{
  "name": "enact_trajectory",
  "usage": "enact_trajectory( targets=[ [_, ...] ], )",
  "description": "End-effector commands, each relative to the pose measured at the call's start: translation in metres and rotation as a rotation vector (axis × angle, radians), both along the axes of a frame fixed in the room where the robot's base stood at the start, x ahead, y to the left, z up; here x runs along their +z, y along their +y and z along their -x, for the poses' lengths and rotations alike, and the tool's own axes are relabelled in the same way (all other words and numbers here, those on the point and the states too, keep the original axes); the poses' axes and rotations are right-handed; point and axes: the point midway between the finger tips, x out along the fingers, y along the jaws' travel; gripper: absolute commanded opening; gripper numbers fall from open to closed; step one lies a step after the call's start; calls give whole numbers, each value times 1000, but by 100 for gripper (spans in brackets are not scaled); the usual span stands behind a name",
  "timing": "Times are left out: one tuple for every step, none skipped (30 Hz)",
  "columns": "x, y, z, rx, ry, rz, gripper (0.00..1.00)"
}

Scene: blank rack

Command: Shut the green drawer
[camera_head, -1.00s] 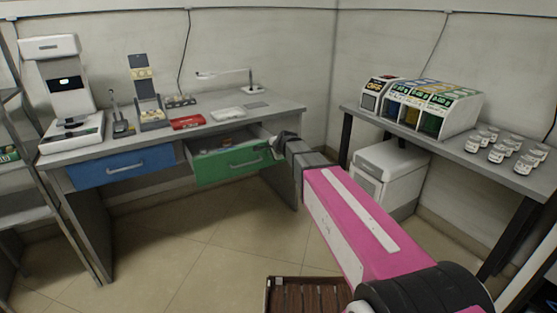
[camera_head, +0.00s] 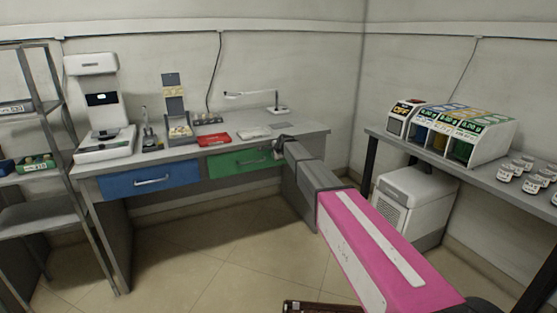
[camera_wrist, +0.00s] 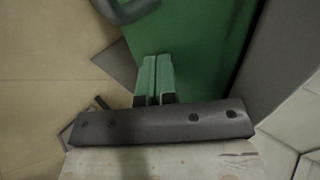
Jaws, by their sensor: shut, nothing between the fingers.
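The green drawer (camera_head: 232,164) is in the desk's right half in the head view. Its front looks about in line with the desk front, and no open interior shows. Its right end is hidden behind my arm. In the wrist view the green drawer front (camera_wrist: 205,35) fills the upper middle, with its dark handle (camera_wrist: 125,10) at the top left. My gripper (camera_head: 279,146) is at the right end of the drawer front. In the wrist view my gripper (camera_wrist: 155,60) has its fingers together and empty, pointing at the green front, to the side of the handle. Contact cannot be told for certain.
A blue drawer (camera_head: 150,181) sits to the left in the same desk (camera_head: 310,138). A red case (camera_head: 214,139) and a lamp (camera_head: 277,108) stand on top. A white cabinet (camera_head: 408,205) stands right of my arm. Open floor (camera_head: 220,250) lies in front.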

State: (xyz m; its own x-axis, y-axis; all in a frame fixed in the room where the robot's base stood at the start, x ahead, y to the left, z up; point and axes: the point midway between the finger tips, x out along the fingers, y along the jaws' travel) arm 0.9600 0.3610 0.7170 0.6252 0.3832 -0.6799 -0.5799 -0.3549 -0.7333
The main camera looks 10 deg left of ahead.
Motion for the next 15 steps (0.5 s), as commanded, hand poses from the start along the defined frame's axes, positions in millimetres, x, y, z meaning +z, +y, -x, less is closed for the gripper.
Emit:
enact_trajectory(
  targets=[
    [0, 2, -5, 0, 0, 0, 0],
    [0, 3, -6, 0, 0, 0, 0],
    [0, 4, -7, 0, 0, 0, 0],
    [0, 5, -8, 0, 0, 0, 0],
    [0, 5, -8, 0, -1, -1, 0],
    [0, 6, -9, 0, -1, -1, 0],
    [0, 6, -9, 0, -1, -1, 0],
    [0, 6, -10, 0, -2, -1, 0],
    [0, 6, -10, 0, -2, -1, 0],
    [0, 7, -10, 0, -3, -2, 0],
    [0, 7, -11, 0, -3, -2, 0],
    [0, 7, -11, 0, -3, -2, 0],
    [0, 7, -11, 0, -3, -2, 0],
    [0, 7, -12, 0, -4, -3, 0],
    [0, 8, -12, 0, -4, -3, 0]
  ],
)
